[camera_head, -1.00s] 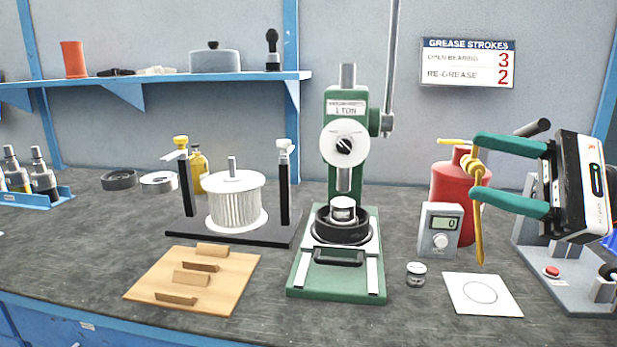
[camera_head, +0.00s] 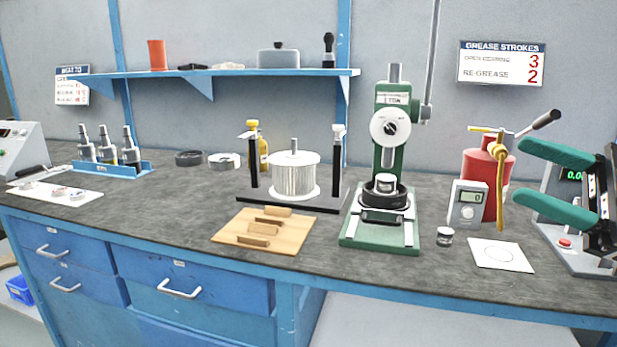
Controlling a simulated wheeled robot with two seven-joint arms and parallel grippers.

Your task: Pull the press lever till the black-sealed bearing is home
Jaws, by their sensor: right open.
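The green arbor press (camera_head: 390,150) stands on the bench right of centre. Its lever (camera_head: 434,55) is a grey rod rising upright at the right side of the press head and leaving the top of the view. Below the ram, a small silver piece (camera_head: 385,183) sits on a black ring-shaped part (camera_head: 384,196) on the press base. I cannot tell from here which piece is the black-sealed bearing or how it is seated. My right gripper (camera_head: 530,172), with green fingers, is open and empty at the right, apart from the press. My left gripper is not in view.
A red grease canister (camera_head: 484,180) with a yellow hose and a grey gauge box (camera_head: 467,204) stand between press and right gripper. A small jar (camera_head: 445,236) and white card (camera_head: 500,255) lie in front. A pleated rotor on a stand (camera_head: 294,176) and wooden board (camera_head: 264,232) are left.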

